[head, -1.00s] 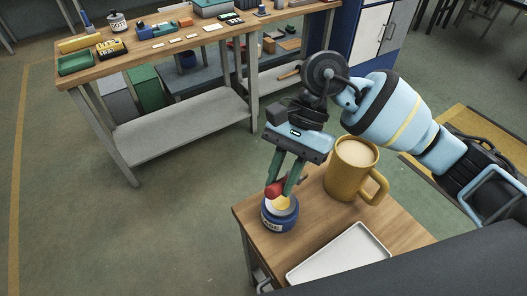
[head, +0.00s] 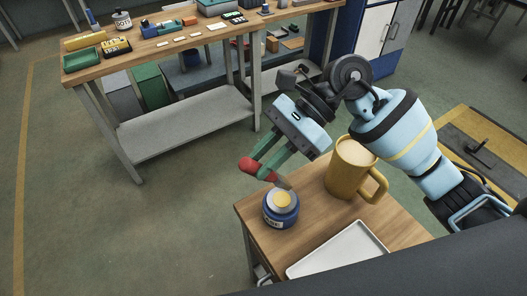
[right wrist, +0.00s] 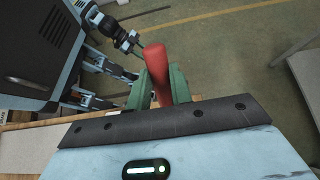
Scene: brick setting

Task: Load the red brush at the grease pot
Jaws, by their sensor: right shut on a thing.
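The red brush (head: 247,164) is in my right gripper (head: 258,165), above the small wooden table. Its red handle points up and left, and its greyish head slants down to the right, just above the pot's rim. I cannot tell whether the head touches the pot. The red handle also shows between the green fingers in the right wrist view (right wrist: 155,62). The grease pot (head: 281,214) is a dark blue jar with a pale label and yellow grease on top, upright near the table's left edge. My left gripper (right wrist: 132,42) shows small in the right wrist view; its jaws are unclear.
A mustard mug (head: 345,172) with a pale filling stands right of the pot, close to my right arm. A white tray (head: 318,263) lies in front. A long workbench (head: 150,47) with several items stands behind, across open floor.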

